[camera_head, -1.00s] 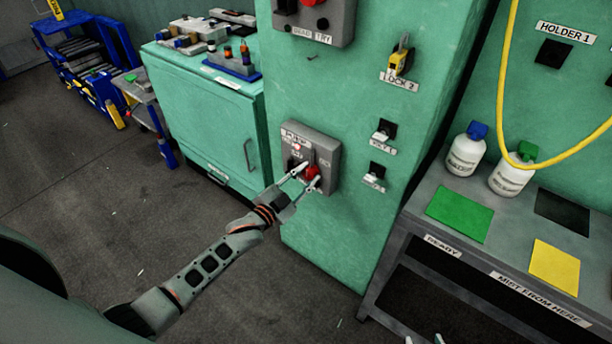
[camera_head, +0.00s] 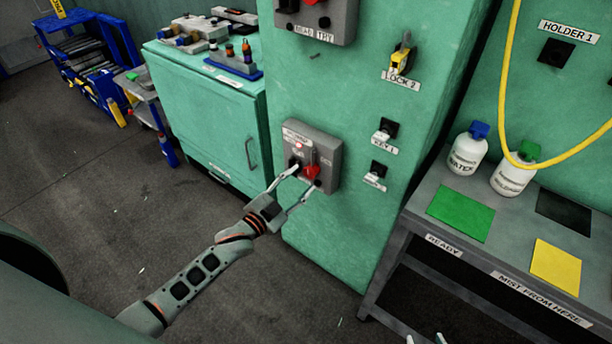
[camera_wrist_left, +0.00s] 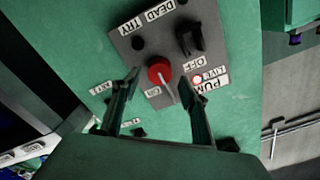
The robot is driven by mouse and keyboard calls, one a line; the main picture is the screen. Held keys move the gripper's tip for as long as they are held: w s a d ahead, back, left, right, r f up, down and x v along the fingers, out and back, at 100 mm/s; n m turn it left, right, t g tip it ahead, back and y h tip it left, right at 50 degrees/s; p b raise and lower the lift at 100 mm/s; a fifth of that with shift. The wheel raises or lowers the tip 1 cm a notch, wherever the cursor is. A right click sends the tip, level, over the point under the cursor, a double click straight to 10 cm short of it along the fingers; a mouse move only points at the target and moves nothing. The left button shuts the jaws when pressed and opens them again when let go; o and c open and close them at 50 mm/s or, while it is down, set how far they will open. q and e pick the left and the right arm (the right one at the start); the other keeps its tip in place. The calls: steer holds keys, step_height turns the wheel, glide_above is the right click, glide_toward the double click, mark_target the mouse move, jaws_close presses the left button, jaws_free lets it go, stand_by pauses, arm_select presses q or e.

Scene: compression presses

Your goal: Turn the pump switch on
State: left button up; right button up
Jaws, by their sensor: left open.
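The pump switch is a red knob (camera_head: 311,172) with a pale pointer, on a grey box (camera_head: 325,153) fixed to the green column. In the left wrist view the red knob (camera_wrist_left: 159,69) sits on the grey panel (camera_wrist_left: 142,50), its pointer slanting down-right. OFF, ON and LIVE labels are beside it; a small lamp glows red. My left gripper (camera_head: 304,177) is open, its fingers on either side of the knob. In the left wrist view the gripper (camera_wrist_left: 160,78) holds nothing; contact cannot be told. My right gripper (camera_head: 424,339) shows only two separated fingertips at the bottom edge.
A black switch (camera_wrist_left: 190,38) is on the same panel. KEY 1 (camera_head: 385,131) and LOCK 2 (camera_head: 402,60) fittings are right of the box. A bench (camera_head: 412,238) with bottles stands at right, a green cabinet (camera_head: 208,110) at left.

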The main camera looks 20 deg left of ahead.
arm_select(q)
steer(key=v, duration=0.8)
steer(key=shift+s, duration=0.1)
steer(key=s+d+f+n+g+y, duration=0.2)
steer(key=s+f, duration=0.4)
steer(key=s, duration=0.3)
steer(key=shift+s+d+f+n+g, duration=0.15)
steer(key=shift+s+f+n+g, duration=0.25)
steer(key=shift+n, duration=0.5)
steer(key=s+f+n+g, duration=0.1)
steer(key=s, duration=0.3)
steer(key=s+d+f+n+g+y, duration=0.1)
steer(key=s+f, duration=0.1)
steer(key=s, duration=0.2)
steer(key=s+f+n+g, duration=0.1)
steer(key=s+f, duration=0.1)
steer(key=s, duration=0.2)
steer(key=shift+d+g+y, duration=0.2)
steer(key=shift+g+y, duration=0.1)
steer(key=shift+g, duration=0.1)
steer(key=shift+c, duration=0.4)
